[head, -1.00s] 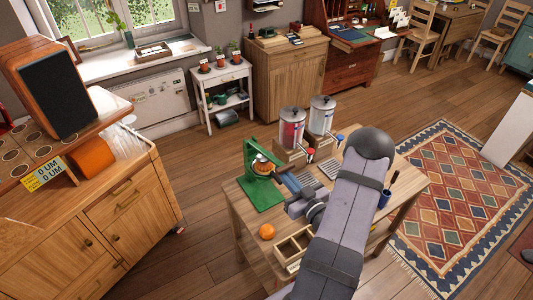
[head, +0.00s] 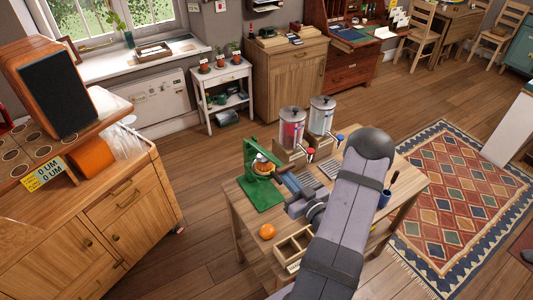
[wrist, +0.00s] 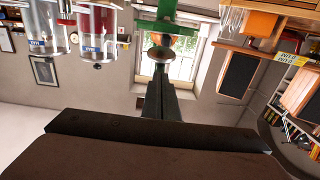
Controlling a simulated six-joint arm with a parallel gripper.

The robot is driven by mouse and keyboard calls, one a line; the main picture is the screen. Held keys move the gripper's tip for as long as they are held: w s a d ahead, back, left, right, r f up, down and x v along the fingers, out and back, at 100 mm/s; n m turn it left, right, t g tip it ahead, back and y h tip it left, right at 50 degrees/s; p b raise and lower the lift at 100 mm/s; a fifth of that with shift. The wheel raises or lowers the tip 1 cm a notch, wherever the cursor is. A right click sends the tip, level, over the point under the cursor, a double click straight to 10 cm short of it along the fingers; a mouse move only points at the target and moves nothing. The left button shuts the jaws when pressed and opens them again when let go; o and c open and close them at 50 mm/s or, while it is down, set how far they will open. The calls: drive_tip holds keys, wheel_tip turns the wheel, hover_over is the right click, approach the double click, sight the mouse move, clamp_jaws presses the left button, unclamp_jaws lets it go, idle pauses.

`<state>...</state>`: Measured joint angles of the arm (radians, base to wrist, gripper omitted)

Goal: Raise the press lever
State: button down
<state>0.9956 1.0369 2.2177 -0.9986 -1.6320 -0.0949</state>
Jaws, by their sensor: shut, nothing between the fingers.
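The green press (head: 262,182) stands upright on the left part of the small wooden table, with an orange-brown round piece (head: 264,166) in its frame. In the wrist view the press shows as a green body (wrist: 168,24) at the top, with a round metal cup-like part below it in the picture. My gripper (head: 280,176) is just to the right of the press, its tips close to it; I cannot tell whether they touch. In the wrist view my gripper (wrist: 160,70) is shut and empty, its fingers together toward the press. I cannot make out the lever clearly.
Two drink dispensers, one red (head: 291,128) and one clear (head: 321,115), stand behind my gripper. An orange (head: 267,231) and a compartment box (head: 292,248) lie at the table's front. A blue cup (head: 384,199) stands at the right. Bare table (head: 240,208) shows left of the orange.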

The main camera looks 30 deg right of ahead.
sight(287, 170)
drive_tip(key=shift+r, duration=0.2)
idle(0.4)
drive_tip(key=shift+w+r+p, duration=0.25)
drive_tip(key=shift+r+p, duration=0.25)
drive_tip(key=shift+r, duration=0.1)
drive_tip(key=shift+w+r+p, duration=0.2)
drive_tip(key=shift+r+p, duration=0.25)
drive_tip(key=shift+r, duration=0.15)
drive_tip(key=shift+w+r, duration=0.15)
drive_tip(key=shift+r, duration=0.1)
drive_tip(key=shift+w+r+p, duration=0.4)
drive_tip(key=shift+r+p, duration=0.15)
drive_tip(key=shift+r, duration=0.2)
drive_tip(key=shift+w+r+p, duration=0.35)
drive_tip(key=shift+r+p, duration=0.15)
drive_tip(key=shift+r, duration=0.2)
drive_tip(key=shift+w+r, duration=0.15)
drive_tip(key=shift+r, duration=0.05)
drive_tip(key=shift+w+r+p, duration=0.75)
drive_tip(key=shift+w+r, duration=0.1)
drive_tip(key=shift+r, duration=0.35)
